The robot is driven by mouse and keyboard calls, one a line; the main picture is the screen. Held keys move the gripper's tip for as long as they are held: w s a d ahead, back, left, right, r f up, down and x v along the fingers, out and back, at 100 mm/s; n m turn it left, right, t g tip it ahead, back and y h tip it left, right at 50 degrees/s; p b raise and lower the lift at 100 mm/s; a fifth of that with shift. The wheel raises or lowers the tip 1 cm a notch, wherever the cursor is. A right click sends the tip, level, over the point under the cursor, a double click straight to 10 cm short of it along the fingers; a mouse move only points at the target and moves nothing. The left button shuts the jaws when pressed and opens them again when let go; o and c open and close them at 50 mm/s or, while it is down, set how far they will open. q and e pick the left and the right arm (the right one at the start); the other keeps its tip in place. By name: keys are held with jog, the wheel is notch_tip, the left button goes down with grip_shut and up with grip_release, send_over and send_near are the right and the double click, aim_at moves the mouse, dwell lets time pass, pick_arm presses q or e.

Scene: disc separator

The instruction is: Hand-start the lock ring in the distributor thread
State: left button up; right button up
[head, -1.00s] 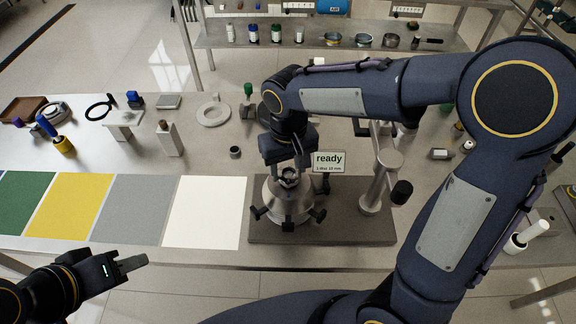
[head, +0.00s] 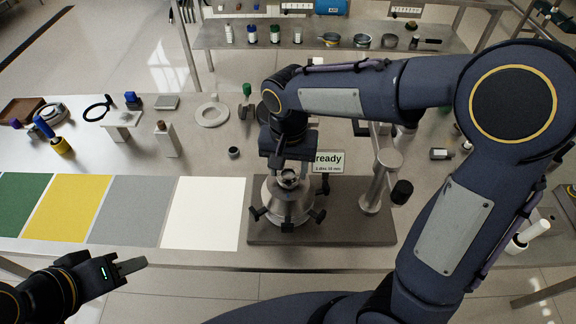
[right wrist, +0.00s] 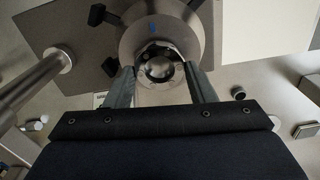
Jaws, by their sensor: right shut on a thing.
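The disc separator (head: 289,208) stands on a dark base plate on the bench, with dark clamp knobs around its bowl. The distributor is at its top centre, mostly hidden in the head view. The lock ring (right wrist: 160,68) is a metal ring with notches, seen from above in the right wrist view, at the bowl's centre. My right gripper (right wrist: 160,82) has a finger on each side of the ring and is shut on it. In the head view my right gripper (head: 289,170) is over the bowl's top. Thread engagement cannot be seen. My left gripper (head: 133,265) hangs at the front left, away from the separator; its finger gap is not visible.
A "ready" sign (head: 329,162) stands just behind the separator. A metal post with a dark knob (head: 402,193) stands at its right. Green, yellow, grey and white (head: 205,212) mats lie to the left. Tools and parts lie behind the mats.

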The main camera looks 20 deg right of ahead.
jog(key=o, duration=1.6)
jog(key=shift+r, duration=0.1)
jog(key=shift+c, duration=0.2)
notch_tip(320, 180, up, 8)
jog(key=shift+f, duration=0.15)
notch_tip(320, 180, up, 4)
jog(key=p, duration=0.3)
